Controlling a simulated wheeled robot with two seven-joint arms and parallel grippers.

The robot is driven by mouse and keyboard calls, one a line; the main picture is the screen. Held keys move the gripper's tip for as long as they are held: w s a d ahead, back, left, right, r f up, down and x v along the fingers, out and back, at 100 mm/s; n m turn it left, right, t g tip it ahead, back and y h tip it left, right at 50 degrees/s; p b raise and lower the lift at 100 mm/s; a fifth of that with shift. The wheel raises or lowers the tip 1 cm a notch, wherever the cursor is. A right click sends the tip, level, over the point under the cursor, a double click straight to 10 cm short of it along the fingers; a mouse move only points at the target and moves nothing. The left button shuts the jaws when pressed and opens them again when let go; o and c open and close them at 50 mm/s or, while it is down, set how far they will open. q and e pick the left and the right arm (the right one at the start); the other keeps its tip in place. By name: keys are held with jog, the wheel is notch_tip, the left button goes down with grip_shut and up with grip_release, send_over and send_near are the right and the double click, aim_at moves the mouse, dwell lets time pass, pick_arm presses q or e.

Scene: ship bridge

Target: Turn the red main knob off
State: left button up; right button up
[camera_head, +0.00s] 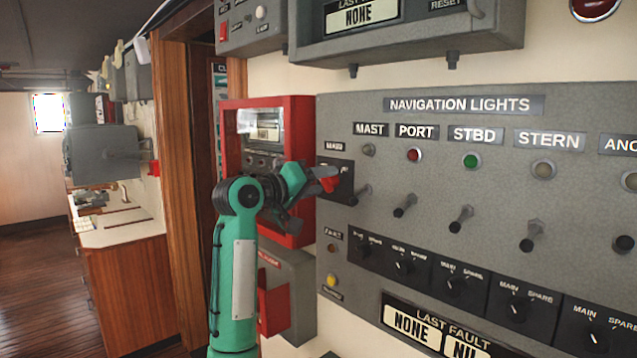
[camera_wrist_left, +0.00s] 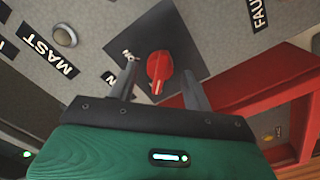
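The red main knob (camera_head: 329,180) sits on a dark square plate at the left end of the navigation lights panel (camera_head: 350,110). In the left wrist view the red knob (camera_wrist_left: 159,68) is a rounded handle with a white mark, on its dark plate (camera_wrist_left: 185,45). My left gripper (camera_head: 318,180) is at the knob, coming from the left. In the left wrist view its two fingers (camera_wrist_left: 157,76) are spread, one on each side of the knob, with visible gaps. The gripper is open and holds nothing. My right gripper is out of view.
A red-framed box (camera_head: 230,150) is mounted just left of the panel, behind my left arm. Toggle switches (camera_head: 405,205) and a row of black selector knobs (camera_head: 404,265) stick out to the right and below. A wooden door frame (camera_head: 175,160) stands further left.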

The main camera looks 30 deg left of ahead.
pick_arm(q)
jog(key=shift+s+a+b, duration=0.2)
jog(key=shift+s+b, duration=0.1)
jog(key=shift+s, duration=0.2)
jog(key=b+v, duration=0.4)
jog(key=v, duration=0.8)
jog(key=shift+s+a, duration=0.15)
jog(key=shift+s, duration=0.15)
